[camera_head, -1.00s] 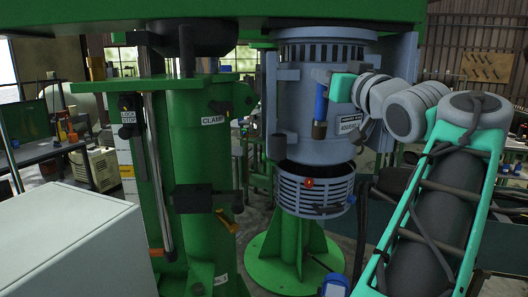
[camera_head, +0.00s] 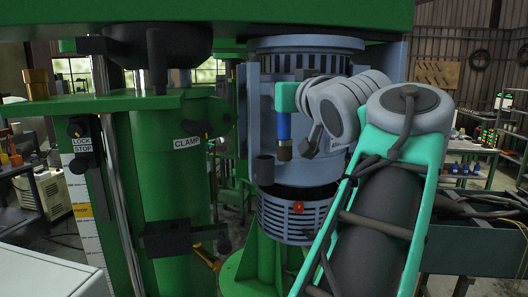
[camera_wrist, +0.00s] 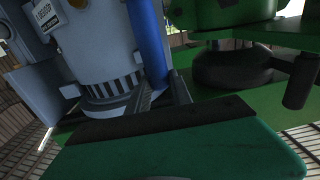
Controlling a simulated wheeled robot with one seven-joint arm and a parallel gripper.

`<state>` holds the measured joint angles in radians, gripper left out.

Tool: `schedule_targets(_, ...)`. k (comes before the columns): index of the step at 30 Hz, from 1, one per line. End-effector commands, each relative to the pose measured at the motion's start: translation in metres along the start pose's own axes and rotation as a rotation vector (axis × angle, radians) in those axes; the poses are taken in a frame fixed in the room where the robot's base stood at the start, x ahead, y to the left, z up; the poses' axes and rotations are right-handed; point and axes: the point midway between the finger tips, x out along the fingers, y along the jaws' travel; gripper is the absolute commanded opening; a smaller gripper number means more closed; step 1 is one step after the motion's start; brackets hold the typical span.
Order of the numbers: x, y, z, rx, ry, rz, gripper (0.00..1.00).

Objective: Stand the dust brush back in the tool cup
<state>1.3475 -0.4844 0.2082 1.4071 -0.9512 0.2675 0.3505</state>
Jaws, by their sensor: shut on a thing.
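The dust brush (camera_head: 284,126) has a blue handle and brown bristles at its lower end. It hangs nearly upright, bristles down, in front of the grey motor housing. My gripper (camera_head: 284,108) is shut on the upper handle, which its teal end partly hides. In the wrist view the blue handle (camera_wrist: 148,42) rises from the gripper's dark jaws (camera_wrist: 165,98). A small dark grey cup (camera_head: 264,171), which looks like the tool cup, is at the housing's lower left. The brush is above and right of it, apart in the picture. The cup's inside is not visible.
A slotted grey ring with a red button (camera_head: 297,207) sits below the housing. A green column with a clamp label (camera_head: 187,143) stands left, with a dark clamp block (camera_head: 167,239) on it. A green beam (camera_head: 220,18) crosses overhead. A pale box (camera_head: 50,285) is at lower left.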

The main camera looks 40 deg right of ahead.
Motion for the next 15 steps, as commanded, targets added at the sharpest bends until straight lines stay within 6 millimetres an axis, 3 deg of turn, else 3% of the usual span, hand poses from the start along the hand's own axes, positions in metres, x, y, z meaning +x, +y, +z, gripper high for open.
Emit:
schedule_targets(6,0.069,-0.003,-0.003,0.004,-0.003,-0.01,0.0)
schedule_targets(15,0.141,-0.001,-0.003,0.002,-0.001,-0.004,0.0)
